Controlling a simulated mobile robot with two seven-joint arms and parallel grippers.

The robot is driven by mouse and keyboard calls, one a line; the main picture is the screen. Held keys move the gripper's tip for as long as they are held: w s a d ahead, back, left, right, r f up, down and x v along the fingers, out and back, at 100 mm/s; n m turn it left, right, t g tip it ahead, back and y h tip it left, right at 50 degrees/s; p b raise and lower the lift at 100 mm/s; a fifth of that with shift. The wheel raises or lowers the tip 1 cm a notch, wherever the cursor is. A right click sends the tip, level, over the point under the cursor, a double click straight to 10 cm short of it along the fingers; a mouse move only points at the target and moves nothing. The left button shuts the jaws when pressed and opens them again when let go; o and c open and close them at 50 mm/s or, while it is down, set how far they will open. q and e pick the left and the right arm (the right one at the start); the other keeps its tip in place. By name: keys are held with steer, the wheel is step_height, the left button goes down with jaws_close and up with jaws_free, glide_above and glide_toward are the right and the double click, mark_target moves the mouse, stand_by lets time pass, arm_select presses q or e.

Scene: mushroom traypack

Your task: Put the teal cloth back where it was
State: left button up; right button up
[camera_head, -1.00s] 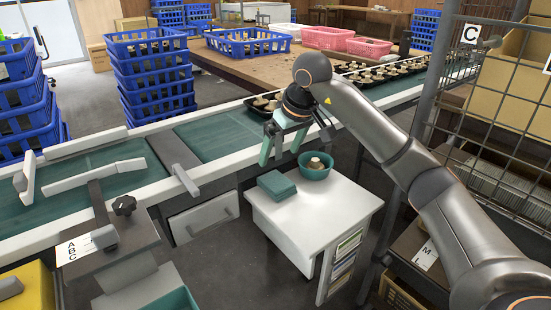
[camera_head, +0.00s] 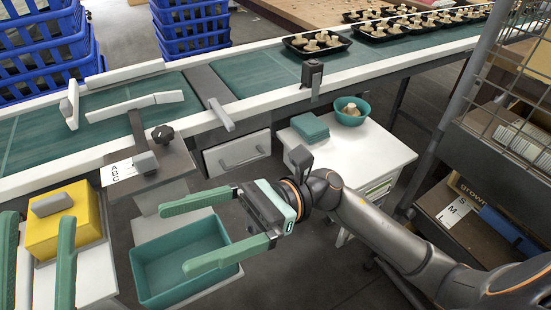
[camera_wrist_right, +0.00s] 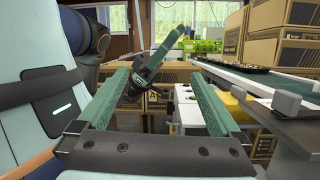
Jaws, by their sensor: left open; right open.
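The teal cloth (camera_head: 309,127) lies as a folded square on top of the white cabinet (camera_head: 365,150), just left of a teal bowl (camera_head: 351,113) that holds a mushroom. My right gripper (camera_head: 176,239) is open and empty, left of and away from the cloth, with its fingers over a teal bin. Its open jaws (camera_wrist_right: 158,77) also show empty in the right wrist view. My left gripper (camera_head: 37,218) is open at the left edge of the head view, its two teal fingers apart with no cloth between them. The cloth is not visible in the right wrist view.
The teal bin (camera_head: 230,280) is empty below my right gripper. A yellow box (camera_head: 85,240) with a grey piece on top stands at left. The conveyor (camera_head: 258,92) runs behind, with black mushroom trays (camera_head: 317,56). A wire-mesh rack (camera_head: 510,130) stands at right.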

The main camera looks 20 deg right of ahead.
steer(key=d+r+n+t+h, duration=0.3)
steer(key=d+n+t, duration=0.2)
steer(key=n+t, duration=0.7)
steer(key=d+r+n+t+h, duration=0.3)
steer(key=d+n+t, duration=0.2)
steer(key=n+t, duration=0.7)
steer(key=n, duration=0.6)
steer(key=shift+w+d+t, duration=0.3)
steer(key=shift+t, duration=0.1)
steer(key=shift+a, duration=0.1)
